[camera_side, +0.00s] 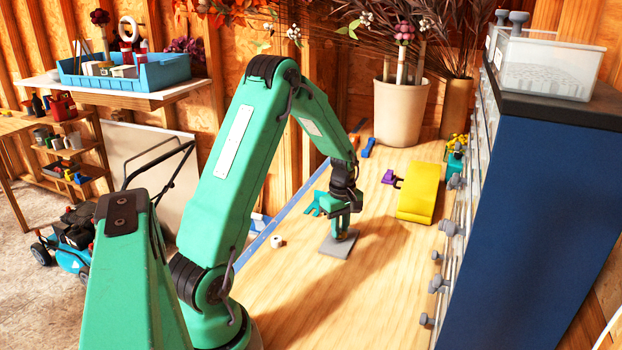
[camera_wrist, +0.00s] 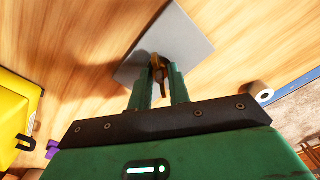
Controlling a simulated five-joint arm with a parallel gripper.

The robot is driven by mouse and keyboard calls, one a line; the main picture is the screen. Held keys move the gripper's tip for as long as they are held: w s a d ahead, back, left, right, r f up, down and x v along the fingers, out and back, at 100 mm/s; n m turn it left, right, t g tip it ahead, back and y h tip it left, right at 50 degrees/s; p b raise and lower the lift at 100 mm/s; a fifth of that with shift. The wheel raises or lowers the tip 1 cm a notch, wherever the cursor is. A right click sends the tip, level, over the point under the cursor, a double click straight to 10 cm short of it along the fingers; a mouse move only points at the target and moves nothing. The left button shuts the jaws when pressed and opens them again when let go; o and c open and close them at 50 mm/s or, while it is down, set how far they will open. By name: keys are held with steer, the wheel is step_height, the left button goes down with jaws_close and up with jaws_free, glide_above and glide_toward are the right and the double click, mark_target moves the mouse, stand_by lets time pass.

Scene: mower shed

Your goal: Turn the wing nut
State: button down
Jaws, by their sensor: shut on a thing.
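The wing nut (camera_wrist: 158,66) is a small brass-brown piece above a flat grey plate (camera_wrist: 192,45) on the wooden bench. My gripper (camera_wrist: 161,75) points down over the plate, with its two green fingers on either side of the wing nut, shut on it. In the side view my gripper (camera_side: 342,232) reaches down to the grey plate (camera_side: 338,246), and its fingers hide the wing nut there. The fingers also cover part of the nut in the wrist view.
A yellow curved piece (camera_side: 418,192) and a small purple piece (camera_side: 390,179) lie behind to the right. A blue cabinet (camera_side: 540,220) bounds the right side. The front bench area is clear.

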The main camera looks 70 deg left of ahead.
steer(key=shift+f, duration=0.1)
steer(key=c, duration=1.3)
jaws_free()
steer(key=shift+r, duration=3.95)
